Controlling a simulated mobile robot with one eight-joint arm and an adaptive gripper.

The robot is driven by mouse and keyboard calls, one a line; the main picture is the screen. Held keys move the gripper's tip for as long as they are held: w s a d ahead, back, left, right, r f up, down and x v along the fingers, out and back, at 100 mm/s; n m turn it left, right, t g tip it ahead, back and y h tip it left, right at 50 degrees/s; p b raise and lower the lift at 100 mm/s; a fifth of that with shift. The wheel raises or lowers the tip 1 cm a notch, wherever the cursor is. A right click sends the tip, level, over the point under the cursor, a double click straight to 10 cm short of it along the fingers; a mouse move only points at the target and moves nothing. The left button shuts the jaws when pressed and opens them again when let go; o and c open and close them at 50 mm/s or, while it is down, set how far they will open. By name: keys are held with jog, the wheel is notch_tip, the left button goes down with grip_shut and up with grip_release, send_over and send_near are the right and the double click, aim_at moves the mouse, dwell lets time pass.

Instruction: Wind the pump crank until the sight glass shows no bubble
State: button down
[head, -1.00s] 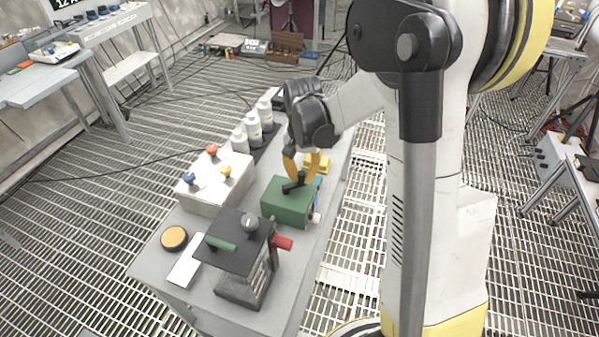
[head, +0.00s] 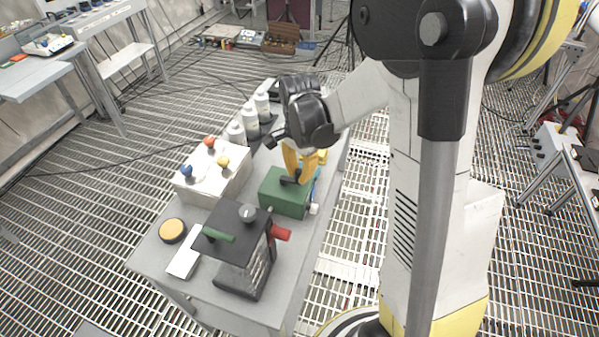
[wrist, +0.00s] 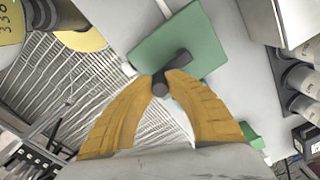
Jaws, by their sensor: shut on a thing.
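A green pump box (head: 287,203) stands on the grey bench, with a black crank (head: 289,181) on its top. My gripper (head: 298,179) comes down from above with its yellow fingers at the crank. In the wrist view, the fingertips (wrist: 164,82) close on the crank's black handle knob (wrist: 160,88). The crank arm (wrist: 179,62) runs from there up and to the right over the green lid (wrist: 180,35). A white fitting (head: 314,209) sits at the box's right side. I cannot make out the sight glass or any bubble.
A white box with red, blue and yellow knobs (head: 215,175) stands left of the pump. White bottles (head: 250,122) stand behind.

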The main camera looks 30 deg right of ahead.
dwell(0.3)
jog(key=c, duration=1.3)
grip_release()
notch_tip(320, 180, up, 12)
